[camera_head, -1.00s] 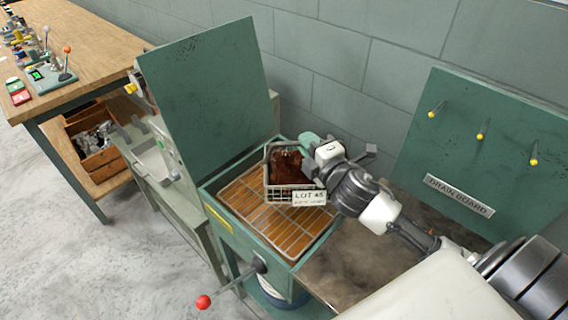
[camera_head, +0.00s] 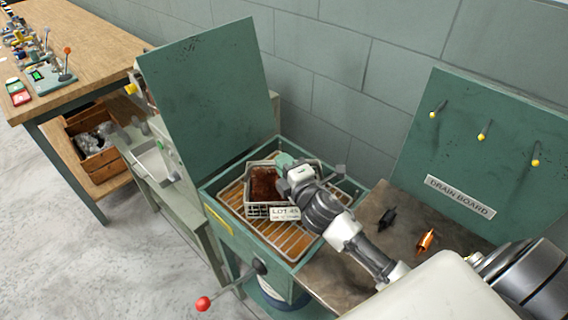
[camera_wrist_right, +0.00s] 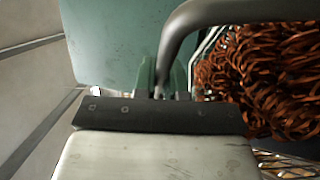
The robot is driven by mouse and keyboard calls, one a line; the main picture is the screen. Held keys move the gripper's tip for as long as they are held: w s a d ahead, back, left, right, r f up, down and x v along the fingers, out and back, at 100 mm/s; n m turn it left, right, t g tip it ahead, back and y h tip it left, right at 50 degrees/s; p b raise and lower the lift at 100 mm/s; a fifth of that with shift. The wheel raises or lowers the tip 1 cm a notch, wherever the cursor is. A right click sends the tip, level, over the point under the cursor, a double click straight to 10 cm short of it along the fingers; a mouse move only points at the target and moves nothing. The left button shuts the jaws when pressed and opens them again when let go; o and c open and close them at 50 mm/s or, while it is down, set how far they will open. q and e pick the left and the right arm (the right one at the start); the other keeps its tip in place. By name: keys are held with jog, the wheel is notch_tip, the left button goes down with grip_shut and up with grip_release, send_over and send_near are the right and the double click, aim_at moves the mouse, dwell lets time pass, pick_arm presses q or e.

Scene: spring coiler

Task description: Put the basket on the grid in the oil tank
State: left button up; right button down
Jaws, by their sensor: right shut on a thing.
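The wire basket (camera_head: 257,210) with a "LOT 45" tag (camera_head: 285,213) holds a brown mass of coiled springs (camera_head: 264,184). It is inside the open green oil tank (camera_head: 283,259), low over the wire grid (camera_head: 297,238); whether it touches the grid I cannot tell. My right gripper (camera_head: 284,166) is at the basket's right far side, shut on its handle. In the right wrist view the handle (camera_wrist_right: 185,38) rises beside the orange-brown springs (camera_wrist_right: 270,75), and the fingertips are partly hidden. My left gripper is not in view.
A drain board (camera_head: 345,270) on the right holds a black part (camera_head: 387,218) and a copper-coloured part (camera_head: 426,241). A red-knobbed lever (camera_head: 204,303) sticks out in front.

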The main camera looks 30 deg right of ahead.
jog(key=shift+r, duration=0.1)
jog(key=c, duration=1.2)
grip_release()
jog(key=shift+s+d, duration=0.15)
jog(key=shift+s, duration=5.9)
